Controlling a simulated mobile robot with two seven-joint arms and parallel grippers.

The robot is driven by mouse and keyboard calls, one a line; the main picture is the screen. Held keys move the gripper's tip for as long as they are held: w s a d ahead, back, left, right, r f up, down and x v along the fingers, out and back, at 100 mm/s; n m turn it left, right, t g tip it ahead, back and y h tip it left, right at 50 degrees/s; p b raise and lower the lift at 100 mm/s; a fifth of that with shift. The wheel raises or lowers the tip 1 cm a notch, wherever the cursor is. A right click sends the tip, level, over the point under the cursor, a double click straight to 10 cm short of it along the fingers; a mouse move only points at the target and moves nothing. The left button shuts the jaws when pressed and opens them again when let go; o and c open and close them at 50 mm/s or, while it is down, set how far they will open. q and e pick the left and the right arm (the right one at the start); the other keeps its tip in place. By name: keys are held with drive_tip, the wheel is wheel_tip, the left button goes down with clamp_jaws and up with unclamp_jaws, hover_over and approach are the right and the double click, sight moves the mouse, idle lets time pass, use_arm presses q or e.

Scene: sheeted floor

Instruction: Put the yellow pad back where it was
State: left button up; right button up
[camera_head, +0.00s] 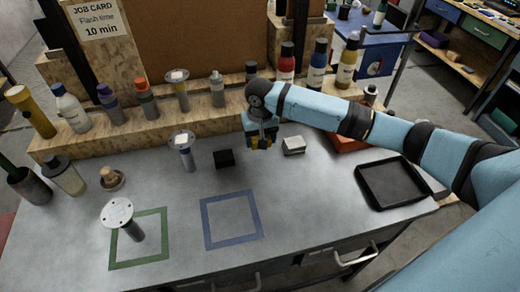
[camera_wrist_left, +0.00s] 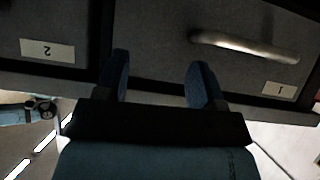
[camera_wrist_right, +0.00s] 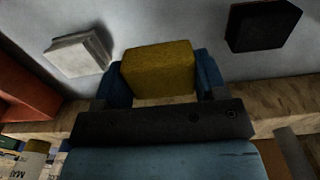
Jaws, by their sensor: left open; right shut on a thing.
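The yellow pad (camera_wrist_right: 158,70) is a small block with a lighter brown underside. My right gripper (camera_wrist_right: 160,85) is shut on it, one blue finger on each side, in the right wrist view. In the head view my right gripper (camera_head: 262,138) is above the back part of the table, between a black block (camera_head: 224,158) and a white-grey block (camera_head: 293,145). The pad is mostly hidden by the fingers there. My left gripper (camera_wrist_left: 163,82) is open and empty in front of the table's drawers (camera_wrist_left: 150,45) in the left wrist view; the head view does not show it.
Blue (camera_head: 232,219) and green (camera_head: 138,239) outlined squares are on the grey table. A round white-topped stand (camera_head: 117,213) is at the green square. A smaller stand (camera_head: 182,142) is left of the black block. A black tray (camera_head: 392,183) lies at right. Bottles line the back shelf.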

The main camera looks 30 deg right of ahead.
sight(260, 156)
wheel_tip(260, 156, down, 5)
drive_tip(key=shift+f, duration=0.1)
idle(0.3)
drive_tip(key=o, duration=0.9)
wheel_tip(260, 156, up, 12)
drive_tip(key=shift+r, duration=0.1)
idle(0.5)
